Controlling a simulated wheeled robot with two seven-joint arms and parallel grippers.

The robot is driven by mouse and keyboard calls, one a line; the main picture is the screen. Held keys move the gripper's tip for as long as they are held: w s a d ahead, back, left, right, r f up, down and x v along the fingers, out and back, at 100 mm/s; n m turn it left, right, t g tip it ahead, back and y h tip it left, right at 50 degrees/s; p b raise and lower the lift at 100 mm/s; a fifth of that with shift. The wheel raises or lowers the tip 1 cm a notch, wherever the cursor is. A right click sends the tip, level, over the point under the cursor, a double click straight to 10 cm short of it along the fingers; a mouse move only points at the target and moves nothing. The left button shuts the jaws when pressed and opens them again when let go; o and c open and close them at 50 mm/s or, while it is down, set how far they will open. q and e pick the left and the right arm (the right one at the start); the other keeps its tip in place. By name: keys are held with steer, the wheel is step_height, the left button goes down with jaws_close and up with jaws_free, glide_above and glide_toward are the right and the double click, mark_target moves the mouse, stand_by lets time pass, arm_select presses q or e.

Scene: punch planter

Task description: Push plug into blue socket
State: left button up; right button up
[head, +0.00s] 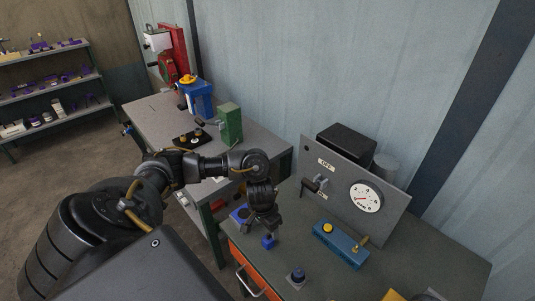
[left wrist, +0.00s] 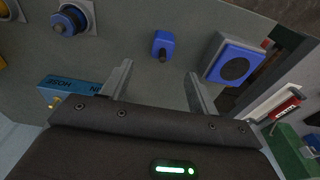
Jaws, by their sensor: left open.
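A small blue plug (head: 268,241) with a dark pin stands on the dark bench top. The plug also shows in the left wrist view (left wrist: 162,43), between and beyond the fingertips. The blue socket (head: 240,214), a square face with a round black middle on a grey housing, is near the bench's left edge, partly behind my gripper. In the left wrist view the socket (left wrist: 233,63) is right of the plug, apart from it. My left gripper (head: 266,222) points down above the bench by the plug, its fingers (left wrist: 158,84) open and empty.
A blue block (head: 340,244) with yellow parts and a grey gauge panel (head: 345,192) stand right of the gripper. A dark blue round knob (head: 297,275) stands on the bench nearer me. A second bench (head: 150,112) holds a green box (head: 230,123) behind my arm.

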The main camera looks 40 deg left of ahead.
mark_target(268, 239)
arm_select(q)
steer(key=shift+a, duration=0.1)
steer(key=f+b, duration=0.1)
steer(key=f, duration=0.1)
steer(key=f+b, duration=0.1)
steer(key=f, duration=0.2)
steer(key=shift+w+f+b, duration=0.3)
steer(key=shift+w+b, duration=0.05)
steer(key=shift+b, duration=0.05)
steer(key=shift+w+a+f+b, duration=0.1)
steer(key=shift+f+b, duration=0.1)
steer(key=shift+f, duration=1.15)
steer(key=shift+w+f+b, duration=0.1)
steer(key=shift+f+b, duration=0.05)
steer(key=shift+f, duration=1.15)
steer(key=c, duration=1)
